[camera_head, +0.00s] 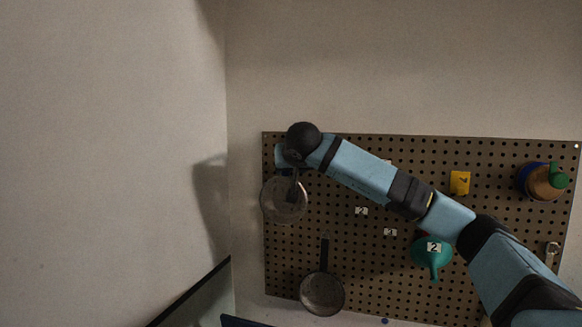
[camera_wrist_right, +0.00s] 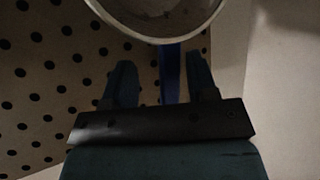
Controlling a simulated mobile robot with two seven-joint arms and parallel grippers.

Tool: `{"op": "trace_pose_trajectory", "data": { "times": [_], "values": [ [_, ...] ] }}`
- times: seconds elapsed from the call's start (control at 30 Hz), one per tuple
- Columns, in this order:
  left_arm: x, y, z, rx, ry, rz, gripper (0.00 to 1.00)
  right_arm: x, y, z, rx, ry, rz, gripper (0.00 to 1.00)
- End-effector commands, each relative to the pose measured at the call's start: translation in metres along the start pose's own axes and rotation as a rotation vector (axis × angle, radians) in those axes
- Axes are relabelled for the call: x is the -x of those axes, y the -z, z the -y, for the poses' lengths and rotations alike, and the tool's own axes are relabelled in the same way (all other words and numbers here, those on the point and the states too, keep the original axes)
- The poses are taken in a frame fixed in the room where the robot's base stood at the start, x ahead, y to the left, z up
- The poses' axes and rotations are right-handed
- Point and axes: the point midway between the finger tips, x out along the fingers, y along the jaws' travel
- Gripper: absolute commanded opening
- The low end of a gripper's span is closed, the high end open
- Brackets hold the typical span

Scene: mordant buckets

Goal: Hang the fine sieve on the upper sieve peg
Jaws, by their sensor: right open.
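A round sieve (camera_head: 283,204) with a pale bowl is at the upper left of the pegboard, just below my right gripper (camera_head: 291,178). In the right wrist view its rim (camera_wrist_right: 158,38) is at the top. Its blue handle (camera_wrist_right: 170,75) runs between the two fingers of my right gripper (camera_wrist_right: 163,72), which are open with gaps on both sides. The peg at the handle's end is hidden by my wrist. A second round, dark-handled utensil (camera_head: 322,293) hangs lower on the board. My left gripper is not in view.
The brown pegboard (camera_head: 390,270) carries a green funnel (camera_head: 431,254), a yellow tag (camera_head: 459,182), small white number labels (camera_head: 361,211) and a blue, brown and green item (camera_head: 545,182) at the right. A bare wall (camera_head: 110,150) stands close on the left.

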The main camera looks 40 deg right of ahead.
Motion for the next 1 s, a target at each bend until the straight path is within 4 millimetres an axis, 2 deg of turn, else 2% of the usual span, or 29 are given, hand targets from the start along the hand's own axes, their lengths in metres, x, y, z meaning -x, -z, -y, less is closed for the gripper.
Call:
{"op": "trace_pose_trajectory", "data": {
  "times": [0.13, 0.27, 0.6, 0.7, 0.83, 1.0],
  "values": [
    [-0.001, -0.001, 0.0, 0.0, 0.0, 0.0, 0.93, 0.004, -0.001, 0.0, 0.0, 0.001, 0.0, 0.53],
    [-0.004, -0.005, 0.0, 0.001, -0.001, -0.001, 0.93, 0.022, -0.001, 0.0, 0.0, 0.002, -0.003, 0.53],
    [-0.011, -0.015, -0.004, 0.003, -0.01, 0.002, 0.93, 0.099, -0.001, 0.001, -0.001, 0.003, -0.004, 0.53],
    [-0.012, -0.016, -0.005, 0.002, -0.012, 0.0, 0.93, 0.116, -0.001, 0.0, 0.0, 0.003, -0.003, 0.53],
    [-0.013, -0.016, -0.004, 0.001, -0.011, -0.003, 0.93, 0.131, 0.0, 0.0, 0.0, 0.001, -0.002, 0.53],
    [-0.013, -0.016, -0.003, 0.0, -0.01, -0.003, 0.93, 0.138, 0.0, 0.0, 0.0, 0.0, -0.001, 0.53]
  ]
}}
